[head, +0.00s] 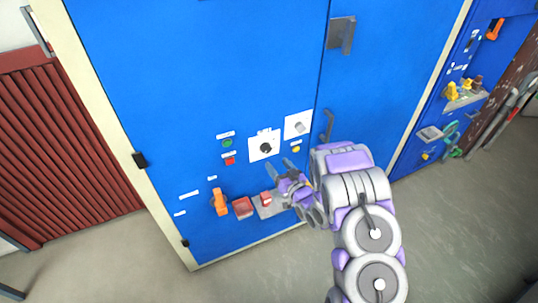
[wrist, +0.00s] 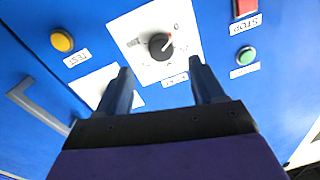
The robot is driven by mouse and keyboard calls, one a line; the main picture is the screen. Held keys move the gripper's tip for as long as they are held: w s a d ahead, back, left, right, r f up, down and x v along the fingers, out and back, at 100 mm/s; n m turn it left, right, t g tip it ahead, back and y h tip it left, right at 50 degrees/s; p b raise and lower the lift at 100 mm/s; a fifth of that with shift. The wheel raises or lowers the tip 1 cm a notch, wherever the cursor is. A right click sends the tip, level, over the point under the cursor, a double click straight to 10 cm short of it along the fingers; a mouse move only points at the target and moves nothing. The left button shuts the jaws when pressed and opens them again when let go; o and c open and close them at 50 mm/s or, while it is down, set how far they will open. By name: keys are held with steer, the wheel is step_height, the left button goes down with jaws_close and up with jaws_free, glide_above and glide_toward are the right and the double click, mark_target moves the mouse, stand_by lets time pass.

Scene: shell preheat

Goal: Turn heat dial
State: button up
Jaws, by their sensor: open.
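The heat dial is probably the black round knob (head: 265,147) on a white square plate on the blue cabinet; its label is too small to read surely. In the wrist view the black knob (wrist: 160,46) has a red pointer mark and sits just beyond my fingertips, between their lines. My gripper (head: 279,168) is open and empty, just below the knob plate in the head view. Its two blue-grey fingers (wrist: 163,80) stand apart on either side below the knob and do not touch it.
A second white plate with a light knob (head: 299,126) sits beside it. Green (head: 227,143), red (head: 230,160) and yellow (head: 296,149) buttons are close by. An orange handle (head: 220,202) and a red box (head: 243,208) stick out lower. A door handle (head: 328,126) is at the right.

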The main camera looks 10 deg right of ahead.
mark_target(268, 151)
steer(key=b+x, duration=0.1)
steer(key=x, duration=0.6)
steer(key=shift+w+a, duration=0.1)
steer(key=shift+w, duration=0.2)
steer(key=shift+c, duration=0.5)
steer(key=c, duration=1)
steer(key=shift+o, duration=0.2)
